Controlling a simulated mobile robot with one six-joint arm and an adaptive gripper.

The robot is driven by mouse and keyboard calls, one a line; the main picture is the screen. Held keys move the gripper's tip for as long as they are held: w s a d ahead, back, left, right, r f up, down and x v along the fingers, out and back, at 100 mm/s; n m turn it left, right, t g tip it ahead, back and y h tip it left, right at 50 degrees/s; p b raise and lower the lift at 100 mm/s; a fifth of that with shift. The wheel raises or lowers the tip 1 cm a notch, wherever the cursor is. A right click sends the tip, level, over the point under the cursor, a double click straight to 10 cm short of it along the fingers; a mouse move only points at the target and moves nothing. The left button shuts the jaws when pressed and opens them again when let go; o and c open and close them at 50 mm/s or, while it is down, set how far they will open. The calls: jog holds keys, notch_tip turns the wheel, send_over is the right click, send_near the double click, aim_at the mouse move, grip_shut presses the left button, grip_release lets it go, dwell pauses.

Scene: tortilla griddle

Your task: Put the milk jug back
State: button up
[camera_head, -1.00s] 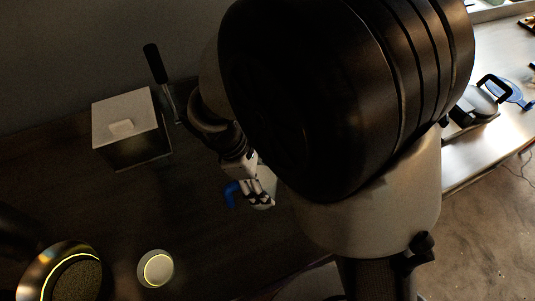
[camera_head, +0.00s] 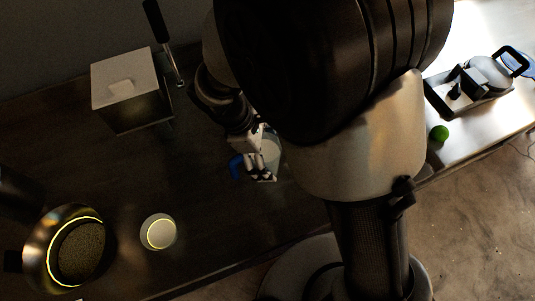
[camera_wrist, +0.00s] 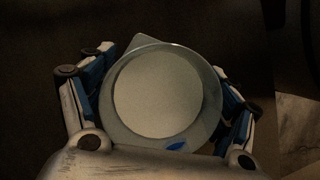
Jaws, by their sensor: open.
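In the wrist view the jug (camera_wrist: 212,100) is seen from above, upright, with a round pale surface of milk (camera_wrist: 158,92) inside and a spout at the upper left. My gripper (camera_head: 262,172) is open around the jug. In the wrist view the fingers (camera_wrist: 160,115) lie on both sides of it, close to its wall; I cannot tell whether they touch.
A metal box (camera_head: 130,90) stands at the back left, with a black-handled tool (camera_head: 160,30) beside it. A round white cup (camera_head: 158,232) and a pan (camera_head: 80,250) are at the front left. A tortilla press (camera_head: 470,85) and a green ball (camera_head: 439,133) are on the bright counter at right.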

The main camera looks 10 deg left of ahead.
jog(key=p+v, duration=0.4)
jog(key=v, duration=0.8)
jog(key=shift+r+p, duration=0.2)
jog(key=shift+p, duration=0.15)
jog(key=s+d+r+m+t+y, duration=0.1)
jog(key=s+d+r+m+y, duration=0.1)
jog(key=d+r+m, duration=0.55)
jog(key=s+d+r+m+t+y, duration=0.15)
jog(key=d+r+m, duration=0.3)
jog(key=d, duration=0.65)
jog(key=s+d+r+m+t, duration=0.1)
jog(key=s+d+m+t, duration=0.1)
jog(key=s+d+m, duration=0.3)
jog(key=shift+s+d+m+y, duration=0.35)
jog(key=shift+s+m+y, duration=0.1)
jog(key=shift+m, duration=0.15)
jog(key=shift+r, duration=0.1)
jog(key=shift+c, duration=0.4)
